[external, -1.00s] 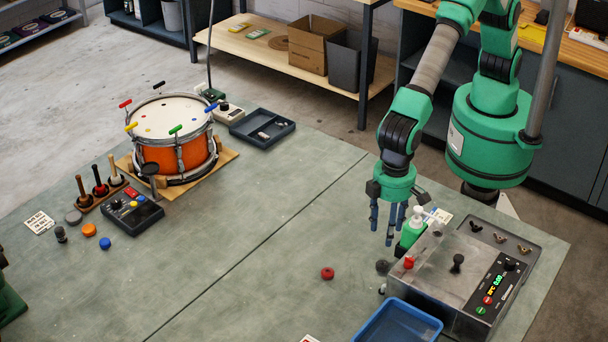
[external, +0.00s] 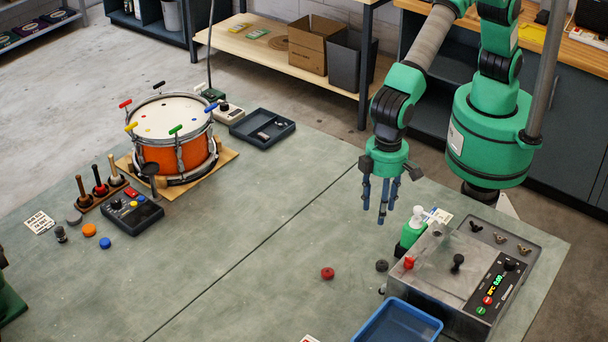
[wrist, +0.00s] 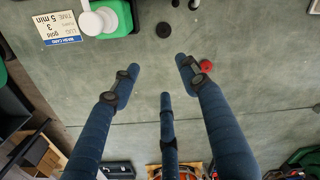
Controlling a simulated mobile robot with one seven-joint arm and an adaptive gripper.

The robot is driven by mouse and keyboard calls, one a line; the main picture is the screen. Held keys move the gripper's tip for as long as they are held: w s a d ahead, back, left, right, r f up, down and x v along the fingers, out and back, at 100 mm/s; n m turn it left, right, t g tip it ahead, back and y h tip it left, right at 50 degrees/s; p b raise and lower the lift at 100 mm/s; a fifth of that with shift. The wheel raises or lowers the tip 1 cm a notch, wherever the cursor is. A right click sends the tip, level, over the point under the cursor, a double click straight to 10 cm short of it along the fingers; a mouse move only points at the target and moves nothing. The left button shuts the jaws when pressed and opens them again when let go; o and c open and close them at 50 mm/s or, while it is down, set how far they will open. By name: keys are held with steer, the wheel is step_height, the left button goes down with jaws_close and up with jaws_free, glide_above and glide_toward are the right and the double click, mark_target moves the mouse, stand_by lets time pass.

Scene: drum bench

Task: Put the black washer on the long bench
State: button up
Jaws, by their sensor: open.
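The black washer (external: 382,265) lies on the grey-green work surface (external: 250,235), just left of the clear-topped machine. In the wrist view the black washer (wrist: 163,30) shows near the top middle, beyond my fingertips. My gripper (external: 380,205) points down above the surface, behind the washer in the external view. Its blue fingers are spread and empty, as the wrist view of my gripper (wrist: 160,78) shows. I cannot tell for sure which surface is called the long bench; a long wooden bench (external: 255,45) stands at the back.
A red washer (external: 327,273) lies left of the black one. A green bottle (external: 411,232) and the machine (external: 440,270) stand close on the right. A blue tray (external: 398,325) is at the front. An orange drum (external: 175,150) stands at the left; the middle is clear.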

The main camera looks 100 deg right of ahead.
steer(key=s+d+r+t, duration=0.1)
steer(key=d+r, duration=0.6)
steer(key=d, duration=0.3)
steer(key=s+d+r+t+y, duration=0.1)
steer(key=d+r, duration=0.7)
steer(key=d, duration=0.3)
steer(key=s+d+r, duration=0.1)
steer(key=d+r, duration=0.6)
steer(key=d, duration=0.3)
steer(key=s+d+r+n+t, duration=0.1)
steer(key=s+d+r, duration=0.1)
steer(key=s+d, duration=0.35)
steer(key=s+d+r+t, duration=0.1)
steer(key=s+d+r, duration=0.2)
steer(key=d, duration=0.5)
steer(key=s+d+f+t+h, duration=0.1)
steer(key=s+d+f, duration=0.1)
steer(key=s+d, duration=0.9)
steer(key=s, duration=0.3)
steer(key=shift+o, duration=0.5)
steer(key=shift+f, duration=0.1)
steer(key=shift+a, duration=0.1)
